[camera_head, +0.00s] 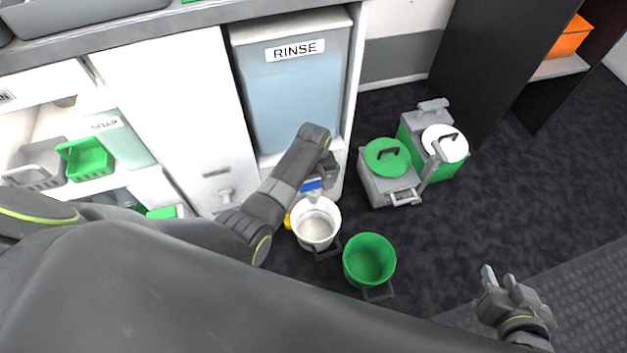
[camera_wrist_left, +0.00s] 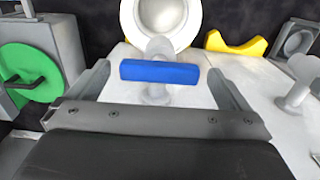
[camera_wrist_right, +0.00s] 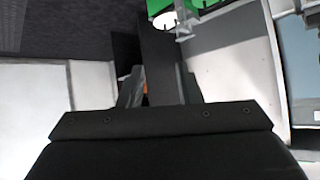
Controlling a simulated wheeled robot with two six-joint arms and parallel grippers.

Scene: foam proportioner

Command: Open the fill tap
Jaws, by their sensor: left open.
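The fill tap is a white spout with a blue bar handle (camera_head: 311,185), low on the front of the unit under the RINSE tank. In the left wrist view the blue handle (camera_wrist_left: 160,72) lies crosswise between the fingertips of my left gripper (camera_wrist_left: 158,78). That gripper is open, with a gap visible on both sides of the handle. In the head view my left gripper (camera_head: 326,172) is beside the tap and partly covers it. A white bucket (camera_head: 317,224) stands below the spout. My right gripper (camera_head: 502,284) is open and empty, far to the right over the floor.
A green bucket (camera_head: 369,260) stands right of the white one. A yellow piece (camera_wrist_left: 237,43) lies beside the white bucket. Grey and green lidded containers (camera_head: 388,160) stand on the floor. The RINSE tank (camera_head: 296,90) is above the tap.

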